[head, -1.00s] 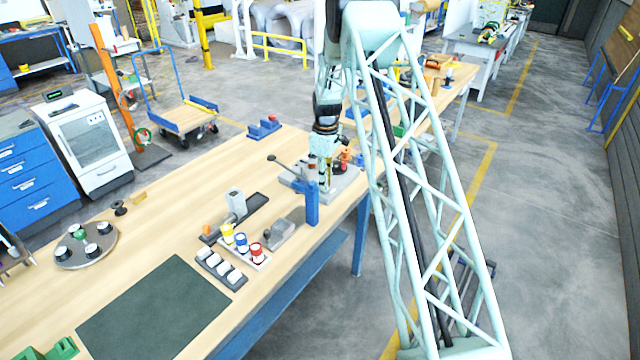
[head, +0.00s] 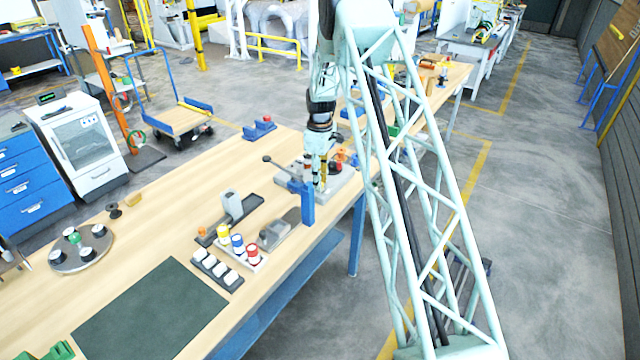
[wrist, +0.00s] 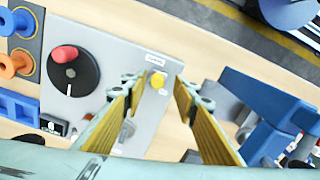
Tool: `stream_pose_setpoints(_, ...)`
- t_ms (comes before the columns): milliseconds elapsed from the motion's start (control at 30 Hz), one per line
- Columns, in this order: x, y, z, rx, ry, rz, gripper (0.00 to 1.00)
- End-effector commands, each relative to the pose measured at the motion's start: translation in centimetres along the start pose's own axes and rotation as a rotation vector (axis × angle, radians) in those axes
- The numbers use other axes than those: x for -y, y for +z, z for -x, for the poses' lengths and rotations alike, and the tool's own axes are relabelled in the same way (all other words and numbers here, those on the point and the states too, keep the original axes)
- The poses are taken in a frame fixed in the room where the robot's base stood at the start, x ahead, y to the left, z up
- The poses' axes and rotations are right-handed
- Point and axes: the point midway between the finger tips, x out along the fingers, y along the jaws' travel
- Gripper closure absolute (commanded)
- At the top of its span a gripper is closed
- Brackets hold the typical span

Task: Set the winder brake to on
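The winder is a grey plate on the far right part of the wooden bench, partly hidden by my arm in the head view. In the wrist view its grey panel (wrist: 115,58) carries a black dial with a red knob (wrist: 66,54), and a small yellow knob (wrist: 158,80) below a white label too small to read. I cannot tell which control is the brake. My gripper (wrist: 158,92) is open and empty, pointing down, with one yellow-padded finger on each side of the yellow knob. Contact cannot be told. In the head view my gripper (head: 319,184) is low over the winder.
A blue upright post (head: 307,205) stands close by; a blue part (wrist: 265,130) is right of my gripper in the wrist view. Orange and blue pieces (wrist: 14,65) lie left of the panel.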

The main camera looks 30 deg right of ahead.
Motion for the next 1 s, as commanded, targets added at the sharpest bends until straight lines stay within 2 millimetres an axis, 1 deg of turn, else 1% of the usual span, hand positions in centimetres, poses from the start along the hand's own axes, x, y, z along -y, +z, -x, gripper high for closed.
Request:
stream_pose_setpoints(167, 0.0, 0.0, 1.9, -0.001, 0.001, 0.000, 0.73)
stream_pose_setpoints(500, 0.0, -0.1, 6.9, -0.001, 0.001, 0.000, 0.73)
stream_pose_setpoints(700, 0.1, -0.1, 9.2, 0.000, 0.000, 0.001, 0.73)
stream_pose_setpoints(833, 0.1, 0.0, 10.1, 0.000, -0.001, 0.001, 0.73)
stream_pose_setpoints(1000, 0.1, 0.0, 10.7, 0.000, -0.001, 0.001, 0.73)
